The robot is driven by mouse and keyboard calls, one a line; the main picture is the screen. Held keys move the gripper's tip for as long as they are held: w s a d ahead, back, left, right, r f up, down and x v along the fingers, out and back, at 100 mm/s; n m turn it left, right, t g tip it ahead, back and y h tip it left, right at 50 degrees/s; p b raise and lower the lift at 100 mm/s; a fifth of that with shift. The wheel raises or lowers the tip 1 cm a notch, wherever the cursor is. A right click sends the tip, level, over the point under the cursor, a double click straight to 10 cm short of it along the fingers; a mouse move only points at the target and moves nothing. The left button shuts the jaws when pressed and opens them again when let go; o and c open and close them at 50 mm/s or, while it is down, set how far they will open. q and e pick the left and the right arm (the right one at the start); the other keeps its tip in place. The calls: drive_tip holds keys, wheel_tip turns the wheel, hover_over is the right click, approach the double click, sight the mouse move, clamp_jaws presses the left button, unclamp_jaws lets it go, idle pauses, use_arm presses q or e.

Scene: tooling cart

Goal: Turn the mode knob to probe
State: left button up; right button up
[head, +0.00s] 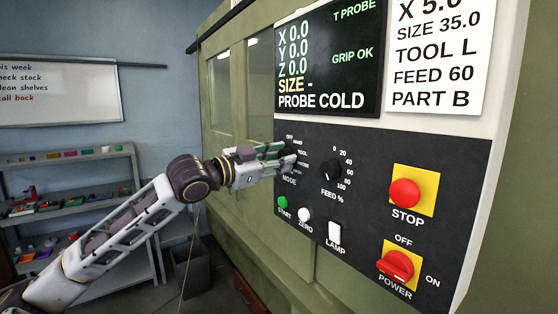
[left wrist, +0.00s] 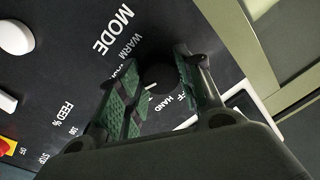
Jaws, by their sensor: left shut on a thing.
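The mode knob (left wrist: 160,77) is a round black knob with a small white mark, on the dark control panel (head: 385,175). In the left wrist view it sits between the two green-padded fingers of my left gripper (left wrist: 158,88), which is shut on it. In the head view my left gripper (head: 277,154) reaches the panel from the left and covers most of the knob. The labels OFF, HAND, TOOL, PROBE and WARM surround it, partly hidden. I cannot tell which label the mark points at. The screen (head: 325,65) reads PROBE COLD and GRIP OK.
The black feed knob (head: 331,172) is close to the right of my left gripper. Below are the green start button (head: 283,202), white zero button (head: 304,215) and lamp switch (head: 335,234). The red stop button (head: 405,193) and power knob (head: 396,265) are farther right.

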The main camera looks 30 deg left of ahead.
use_arm(q)
drive_tip(key=o, duration=1)
drive_tip(key=shift+o, duration=0.2)
drive_tip(key=shift+s, duration=0.1)
drive_tip(key=shift+s, duration=0.1)
drive_tip(key=v, duration=1.1)
drive_tip(key=shift+s+a, duration=0.2)
drive_tip(key=shift+s, duration=0.05)
idle(0.8)
